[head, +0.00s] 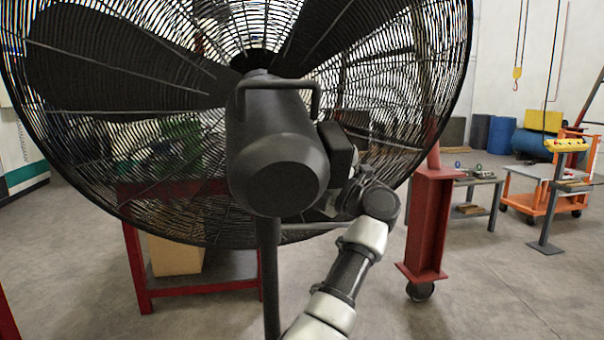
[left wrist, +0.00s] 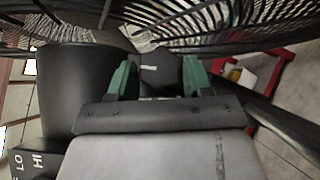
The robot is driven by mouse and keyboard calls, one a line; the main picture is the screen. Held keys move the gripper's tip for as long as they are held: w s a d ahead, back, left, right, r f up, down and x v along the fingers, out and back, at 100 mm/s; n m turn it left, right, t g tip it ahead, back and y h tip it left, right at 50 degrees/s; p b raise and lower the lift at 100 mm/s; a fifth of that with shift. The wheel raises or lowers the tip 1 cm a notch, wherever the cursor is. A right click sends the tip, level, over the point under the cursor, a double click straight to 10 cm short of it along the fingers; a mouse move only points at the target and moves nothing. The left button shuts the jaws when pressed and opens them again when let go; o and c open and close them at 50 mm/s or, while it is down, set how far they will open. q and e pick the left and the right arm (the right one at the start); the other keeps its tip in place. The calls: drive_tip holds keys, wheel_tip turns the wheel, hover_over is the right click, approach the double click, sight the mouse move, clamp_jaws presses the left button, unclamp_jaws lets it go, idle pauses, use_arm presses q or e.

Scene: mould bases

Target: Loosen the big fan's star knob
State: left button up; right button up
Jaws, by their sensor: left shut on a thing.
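The big fan (head: 270,140) fills the upper part of the head view, with its dark round motor housing (head: 278,165) and top handle facing me. My left arm comes up from the bottom to the right side of the housing; its fingertips are hidden there. In the left wrist view, the green fingers of my left gripper (left wrist: 158,80) are shut on the dark star knob (left wrist: 160,72), which has a white mark on top. The knob's lower part is hidden by the gripper. My right gripper is not in view.
The fan's pole (head: 271,280) stands below the housing, and its wire cage (left wrist: 250,40) is close beyond my fingers. A switch box marked LO and HI (left wrist: 35,160) is at lower left. A red post (head: 430,225) and orange cart (head: 540,190) stand at right.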

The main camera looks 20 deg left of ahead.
use_arm(q)
drive_tip(key=shift+w+a+f+n+g+y+b, duration=0.1)
drive_tip(key=shift+n+g+y+b, duration=0.6)
drive_tip(key=shift+n, duration=0.6)
drive_tip(key=shift+w+f+n+g+y+b, duration=0.1)
drive_tip(key=shift+n+g+y+b, duration=0.5)
drive_tip(key=shift+n, duration=0.7)
drive_tip(key=o, duration=0.9)
drive_tip(key=shift+o, duration=0.2)
